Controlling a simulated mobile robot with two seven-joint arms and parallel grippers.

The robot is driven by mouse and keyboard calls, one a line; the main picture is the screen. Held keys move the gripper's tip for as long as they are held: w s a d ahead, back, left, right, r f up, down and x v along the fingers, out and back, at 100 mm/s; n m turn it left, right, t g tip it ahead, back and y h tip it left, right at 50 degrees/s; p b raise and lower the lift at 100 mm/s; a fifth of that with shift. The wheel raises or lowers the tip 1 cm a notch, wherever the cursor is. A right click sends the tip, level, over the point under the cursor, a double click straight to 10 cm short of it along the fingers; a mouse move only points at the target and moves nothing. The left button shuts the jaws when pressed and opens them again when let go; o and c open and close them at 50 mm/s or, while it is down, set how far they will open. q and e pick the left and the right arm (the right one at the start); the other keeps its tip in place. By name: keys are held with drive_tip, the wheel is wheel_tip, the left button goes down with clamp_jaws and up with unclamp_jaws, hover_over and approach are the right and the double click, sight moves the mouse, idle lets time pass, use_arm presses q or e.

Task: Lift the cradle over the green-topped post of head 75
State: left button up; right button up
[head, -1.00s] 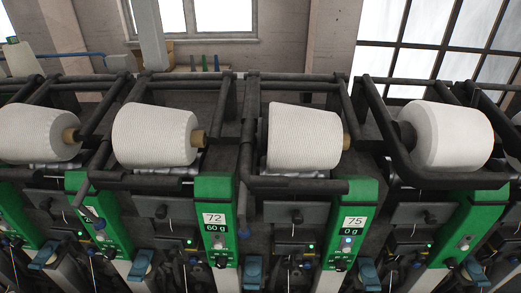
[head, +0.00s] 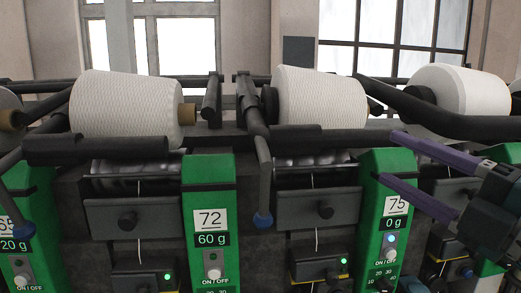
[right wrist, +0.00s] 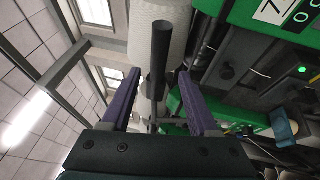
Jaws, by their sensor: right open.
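The post of head 75 (head: 392,222) is green-topped, with a "75" label and a "0 g" display, right of centre in the head view. The dark cradle (head: 310,138) to its left carries a white cone (head: 320,98). My right gripper (head: 389,157) has two purple fingers, is open and points left near the post top. In the right wrist view, a dark bar (right wrist: 160,55) shows between the open fingers (right wrist: 159,76), with a white cone behind it; contact cannot be told. My left gripper is not in view.
To the left, the head 72 post (head: 208,220) reads "60 g", beside another cradle with a cone (head: 125,108). A blue-ended lever (head: 263,215) hangs between the heads. Another cone (head: 458,90) and a dark cradle arm stand close to my right gripper.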

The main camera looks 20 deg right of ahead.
sight(361, 141)
drive_tip(key=p+x, duration=0.1)
drive_tip(key=x, duration=0.3)
drive_tip(key=p+x, duration=0.1)
drive_tip(key=x, duration=0.3)
drive_tip(key=shift+r, duration=0.25)
drive_tip(key=shift+w, duration=0.35)
clamp_jaws()
drive_tip(key=shift+p, duration=0.3)
idle(0.5)
